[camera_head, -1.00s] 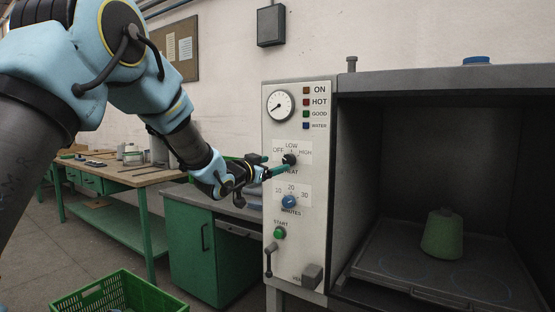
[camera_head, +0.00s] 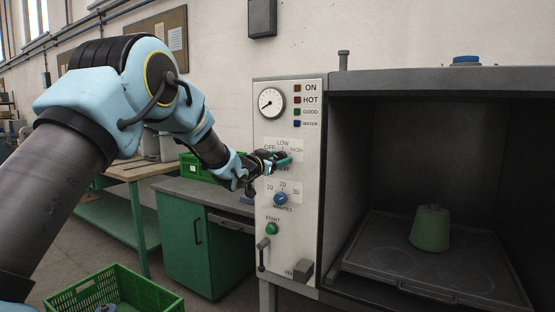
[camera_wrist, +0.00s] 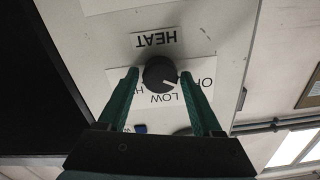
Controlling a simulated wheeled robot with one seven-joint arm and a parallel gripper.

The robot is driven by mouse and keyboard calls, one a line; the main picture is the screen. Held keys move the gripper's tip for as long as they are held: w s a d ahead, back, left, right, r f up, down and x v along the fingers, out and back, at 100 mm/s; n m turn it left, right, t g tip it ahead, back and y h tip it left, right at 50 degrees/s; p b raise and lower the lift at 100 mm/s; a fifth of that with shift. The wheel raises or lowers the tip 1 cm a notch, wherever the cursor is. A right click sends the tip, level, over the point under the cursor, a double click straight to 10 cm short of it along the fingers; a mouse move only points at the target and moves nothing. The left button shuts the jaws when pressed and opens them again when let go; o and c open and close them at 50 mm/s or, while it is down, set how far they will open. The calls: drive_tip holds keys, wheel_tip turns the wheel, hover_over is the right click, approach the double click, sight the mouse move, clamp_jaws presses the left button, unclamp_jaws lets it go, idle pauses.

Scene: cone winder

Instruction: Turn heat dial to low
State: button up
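The heat dial (camera_wrist: 157,70) is a round black knob on the pale control panel (camera_head: 263,222). Its white pointer mark shows in the wrist view, angled between the OFF and LOW labels, nearer OFF. The LOW label (camera_wrist: 165,98) appears upside down there. My gripper (camera_wrist: 159,75) is open, with one green finger on each side of the knob and a small gap beside each. Whether the tips reach past the knob's face, I cannot tell. In the head view my gripper (camera_head: 279,161) is at the HEAT marking and hides most of the dial.
Below are the blue minutes dial (camera_head: 281,199), green start button (camera_head: 271,228) and a lever (camera_head: 262,254). A gauge (camera_head: 271,103) sits above. The open chamber at right holds a green cone (camera_head: 430,229). A green crate (camera_head: 70,296) stands on the floor.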

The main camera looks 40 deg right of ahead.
clamp_jaws()
idle(0.3)
drive_tip(key=shift+f+b, duration=0.15)
drive_tip(key=shift+b, duration=0.4)
drive_tip(key=shift+f+m+b, duration=0.15)
drive_tip(key=shift+m+b, duration=0.55)
drive_tip(key=shift+b, duration=0.3)
drive_tip(key=shift+s+m+b, duration=0.1)
drive_tip(key=shift+m+b, duration=5)
drive_tip(key=shift+b, duration=1.15)
